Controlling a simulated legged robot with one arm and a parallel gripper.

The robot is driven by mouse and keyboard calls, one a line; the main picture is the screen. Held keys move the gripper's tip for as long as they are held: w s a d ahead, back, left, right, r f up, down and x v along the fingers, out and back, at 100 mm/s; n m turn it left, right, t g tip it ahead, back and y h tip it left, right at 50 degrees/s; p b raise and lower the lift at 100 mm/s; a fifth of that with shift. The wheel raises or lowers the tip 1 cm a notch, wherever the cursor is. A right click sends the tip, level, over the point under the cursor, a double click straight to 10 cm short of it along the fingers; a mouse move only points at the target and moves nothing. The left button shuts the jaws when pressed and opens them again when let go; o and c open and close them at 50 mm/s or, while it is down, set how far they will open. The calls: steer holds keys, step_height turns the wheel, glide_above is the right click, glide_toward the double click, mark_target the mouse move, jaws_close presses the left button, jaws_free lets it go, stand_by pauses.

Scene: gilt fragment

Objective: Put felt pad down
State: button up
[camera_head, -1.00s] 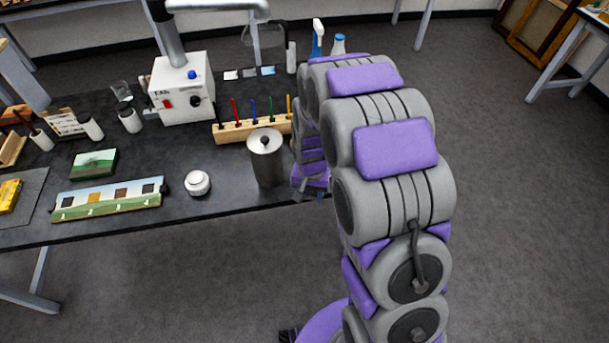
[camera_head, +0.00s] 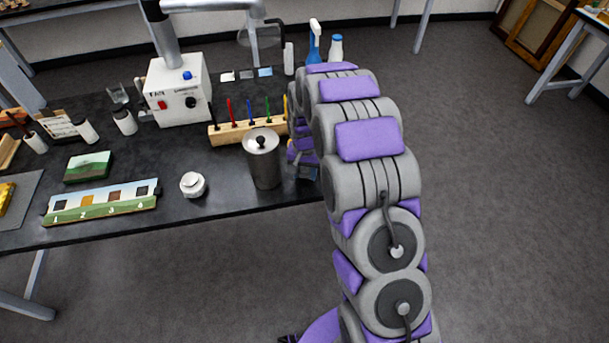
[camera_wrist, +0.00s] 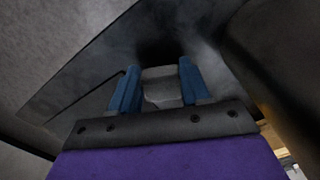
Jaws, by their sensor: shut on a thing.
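In the wrist view, a grey felt pad (camera_wrist: 161,86) is held between the two blue fingers of my gripper (camera_wrist: 158,82). The gripper is shut on it. The dark table top (camera_wrist: 95,75) shows beyond the fingers, with a dark shadow just past the pad. In the head view, my gripper (camera_head: 306,170) is low near the table's front edge, just right of a metal canister (camera_head: 263,162). My arm hides part of it, and the pad cannot be made out there. I cannot tell whether the pad touches the table.
A wooden rack with coloured tools (camera_head: 245,131) stands behind the canister. A fan box (camera_head: 178,92) and spray bottle (camera_head: 314,42) stand farther back.

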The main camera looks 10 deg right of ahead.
steer(key=shift+f, duration=0.65)
steer(key=shift+r, duration=0.1)
steer(key=shift+a, duration=0.1)
steer(key=o, duration=0.9)
steer(key=shift+o, duration=0.2)
